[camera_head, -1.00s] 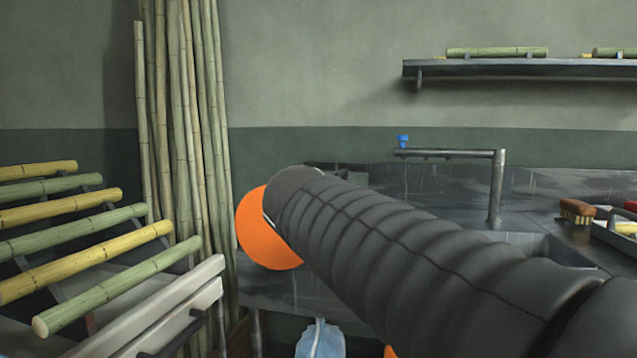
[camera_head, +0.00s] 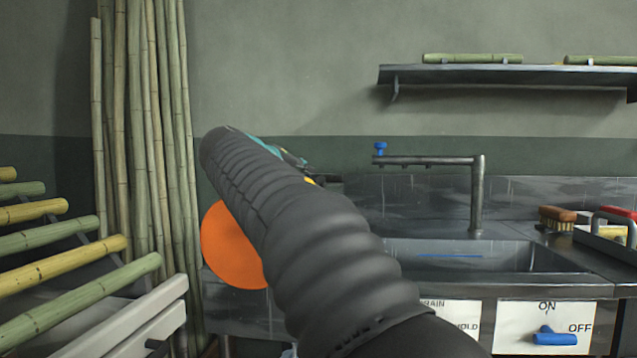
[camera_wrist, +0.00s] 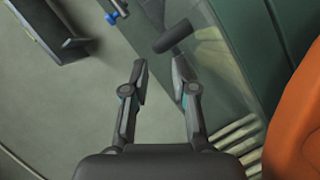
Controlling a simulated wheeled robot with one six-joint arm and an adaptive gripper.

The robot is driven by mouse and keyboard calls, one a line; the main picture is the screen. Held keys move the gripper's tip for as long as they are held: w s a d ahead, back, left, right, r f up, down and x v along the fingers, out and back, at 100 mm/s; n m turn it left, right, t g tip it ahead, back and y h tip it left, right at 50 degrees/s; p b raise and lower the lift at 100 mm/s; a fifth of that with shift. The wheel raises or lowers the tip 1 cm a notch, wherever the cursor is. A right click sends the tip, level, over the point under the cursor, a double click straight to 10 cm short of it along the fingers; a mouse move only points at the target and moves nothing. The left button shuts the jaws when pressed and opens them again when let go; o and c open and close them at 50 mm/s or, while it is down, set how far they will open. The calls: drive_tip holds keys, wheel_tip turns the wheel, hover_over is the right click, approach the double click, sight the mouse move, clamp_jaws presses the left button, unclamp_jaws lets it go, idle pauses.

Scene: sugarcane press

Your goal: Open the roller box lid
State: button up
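In the head view my black-sleeved arm fills the middle and hides most of the gripper. An orange rounded thing (camera_head: 232,245) sits behind my arm in the head view; an orange surface also shows at the right edge of the wrist view (camera_wrist: 297,130). I cannot tell whether it is part of the press or of my arm.
A sink (camera_head: 460,256) with a tap (camera_head: 478,190) stands at the right, with an ON/OFF panel (camera_head: 545,325) below. A brush (camera_head: 556,217) lies on the counter. A wall shelf (camera_head: 500,75) holds cane. Tall canes (camera_head: 145,150) and a cane rack (camera_head: 130,320) are at the left.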

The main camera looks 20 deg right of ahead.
sight(319, 181)
drive_tip(key=x, duration=0.8)
clamp_jaws()
